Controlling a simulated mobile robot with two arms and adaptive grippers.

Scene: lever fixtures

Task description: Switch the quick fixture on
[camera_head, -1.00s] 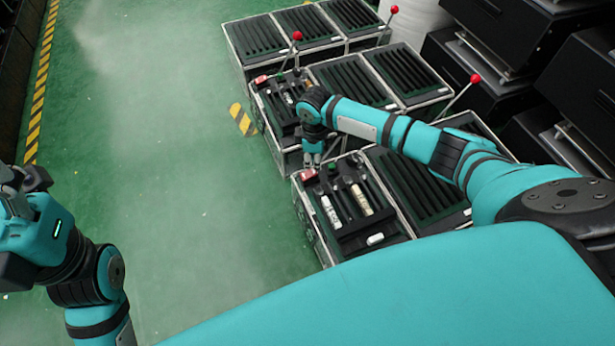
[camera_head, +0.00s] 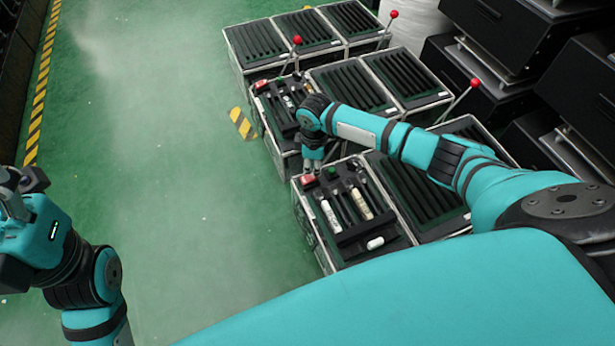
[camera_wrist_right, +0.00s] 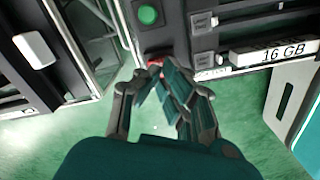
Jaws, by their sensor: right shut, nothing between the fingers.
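The near fixture is a black-topped case (camera_head: 345,262) with a red button (camera_head: 307,181) and a green button (camera_head: 332,172) at its far left corner. My right gripper (camera_head: 312,166) is shut and empty, pointing down just above the red button. In the right wrist view the gripper (camera_wrist_right: 152,82) partly covers a small red patch (camera_wrist_right: 155,63), and the green button (camera_wrist_right: 147,15) lies beyond it. I cannot tell whether the fingers touch the red one. My left gripper (camera_head: 20,185) is at the left edge, away from the cases, its jaws unclear.
More cases stand behind, one with its own red button (camera_head: 261,84). Levers with red knobs (camera_head: 297,40) (camera_head: 393,14) (camera_head: 475,82) rise among them. Black equipment (camera_head: 500,40) stacks at the right. The green floor (camera_head: 170,180) at the left is clear.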

